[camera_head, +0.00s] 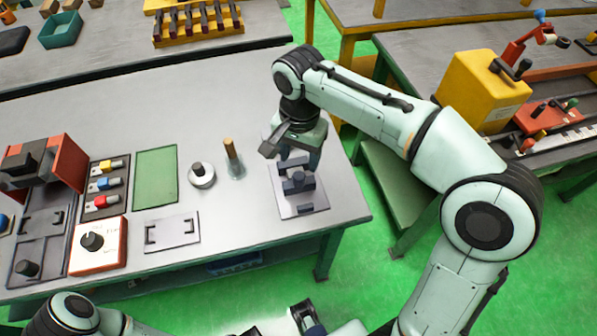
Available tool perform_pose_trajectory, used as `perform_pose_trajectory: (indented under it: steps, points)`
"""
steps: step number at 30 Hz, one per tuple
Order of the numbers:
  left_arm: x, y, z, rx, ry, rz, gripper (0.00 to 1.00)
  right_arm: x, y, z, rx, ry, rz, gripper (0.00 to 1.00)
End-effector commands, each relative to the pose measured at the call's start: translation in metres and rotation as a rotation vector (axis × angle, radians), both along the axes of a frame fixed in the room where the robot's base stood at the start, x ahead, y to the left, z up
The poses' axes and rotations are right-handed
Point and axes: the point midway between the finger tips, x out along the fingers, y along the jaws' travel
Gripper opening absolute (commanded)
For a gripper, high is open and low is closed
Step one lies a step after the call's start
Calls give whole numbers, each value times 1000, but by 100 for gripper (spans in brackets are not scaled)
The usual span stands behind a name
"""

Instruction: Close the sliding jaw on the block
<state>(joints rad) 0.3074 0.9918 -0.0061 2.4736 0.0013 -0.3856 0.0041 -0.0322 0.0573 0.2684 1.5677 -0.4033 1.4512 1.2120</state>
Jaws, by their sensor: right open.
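A small vise with dark blue-grey jaws (297,183) stands on a light grey base plate (303,207) near the right end of the table. My right gripper (288,152) hangs just above and behind the vise, pointing down, and is open. It hides the upper rear part of the vise, and I cannot tell whether it touches it. The block and the sliding jaw cannot be told apart clearly at this size.
Left of the vise are a wooden-handled tool (231,150) in a holder, a round weight-like piece (201,175), a green mat (156,176) and a flat fixture plate (171,233). A white dial box (98,245) and a red machine (62,160) stand further left.

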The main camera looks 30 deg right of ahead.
Motion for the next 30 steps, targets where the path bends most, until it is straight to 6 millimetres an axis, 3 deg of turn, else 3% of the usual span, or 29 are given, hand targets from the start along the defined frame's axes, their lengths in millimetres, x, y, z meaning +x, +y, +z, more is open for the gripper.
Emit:
perform_pose_trajectory:
  steps: [3, 9, 22, 23, 28, 30]
  points:
    - [-1, 0, -7, 0, -1, 0, 43, -1, -1, -28, -1, 4, 0, 59]
    - [1, 0, -11, 1, -8, 2, 43, 0, 0, -55, 0, 2, -1, 59]
    - [2, 0, -11, 1, -12, 3, 43, 0, 0, -66, 1, -1, 0, 59]
    - [2, 0, -11, 1, -12, 3, 43, 0, 0, -66, 1, -1, 0, 55]
    - [2, 0, -11, 2, -13, 3, 43, 0, 0, -66, 1, -1, 0, 0]
    - [2, 0, -12, 1, -12, 3, 43, 0, 0, -66, 1, -1, 0, 0]
